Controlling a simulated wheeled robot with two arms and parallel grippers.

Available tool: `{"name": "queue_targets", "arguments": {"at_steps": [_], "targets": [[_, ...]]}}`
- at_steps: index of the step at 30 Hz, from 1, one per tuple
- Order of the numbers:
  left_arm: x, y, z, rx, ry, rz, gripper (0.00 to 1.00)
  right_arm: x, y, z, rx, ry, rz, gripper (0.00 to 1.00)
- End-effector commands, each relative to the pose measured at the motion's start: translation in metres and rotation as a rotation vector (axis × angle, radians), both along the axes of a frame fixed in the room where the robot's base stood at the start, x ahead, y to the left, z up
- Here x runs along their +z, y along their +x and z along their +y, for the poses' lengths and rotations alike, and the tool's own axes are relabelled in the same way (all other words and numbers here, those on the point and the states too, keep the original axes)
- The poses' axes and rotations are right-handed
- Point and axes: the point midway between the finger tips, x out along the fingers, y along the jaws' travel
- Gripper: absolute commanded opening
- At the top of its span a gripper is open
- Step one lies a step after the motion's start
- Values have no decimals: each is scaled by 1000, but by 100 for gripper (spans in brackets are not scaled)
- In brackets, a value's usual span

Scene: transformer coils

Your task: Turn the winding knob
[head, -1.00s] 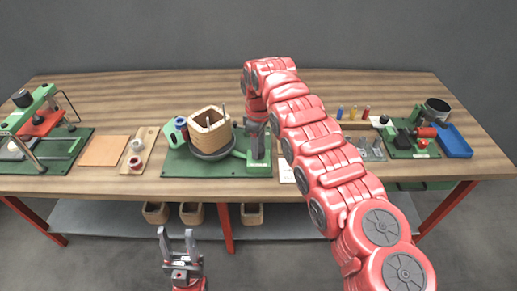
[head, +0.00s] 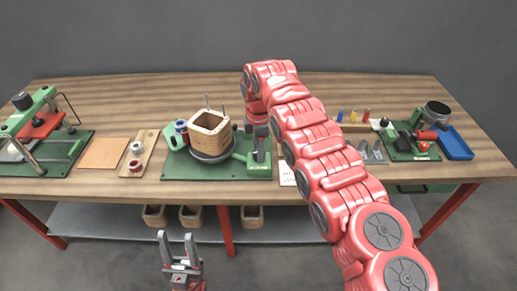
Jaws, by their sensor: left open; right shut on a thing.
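The winding machine stands on a green base plate (head: 228,172) at the middle of the table. Its round dark turntable (head: 213,158) carries a square wooden form (head: 210,134) with thin upright pins. My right arm reaches over from the right, and its gripper (head: 259,148) points down at the right end of the machine's green arm (head: 243,158). The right gripper is shut on the winding knob there; the knob itself is mostly hidden by the fingers. My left gripper (head: 181,246) is open and empty, in front of the table below its front edge.
A board with spools (head: 137,147), a tan sheet (head: 103,153) and a green press (head: 45,100) stand to the left. A green-based station (head: 411,153) and a blue tray (head: 455,143) are at the right. Wooden bins (head: 190,215) sit on the lower shelf.

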Motion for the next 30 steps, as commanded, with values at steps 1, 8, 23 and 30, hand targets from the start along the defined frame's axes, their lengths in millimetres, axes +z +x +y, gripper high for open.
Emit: {"name": "queue_targets", "arguments": {"at_steps": [1, 8, 23, 30], "targets": [[0, 0, 0, 0, 0, 0, 50, 0, 1, 0, 8, 0, -2, 0], [0, 0, 0, 0, 0, 0, 50, 1, 1, 0, 38, 0, -2, 0], [0, 0, 0, 0, 0, 0, 50, 1, 1, 0, 61, 0, -2, 0], [0, 0, 0, 0, 0, 0, 50, 1, 1, 0, 65, 0, -3, 0]]}}
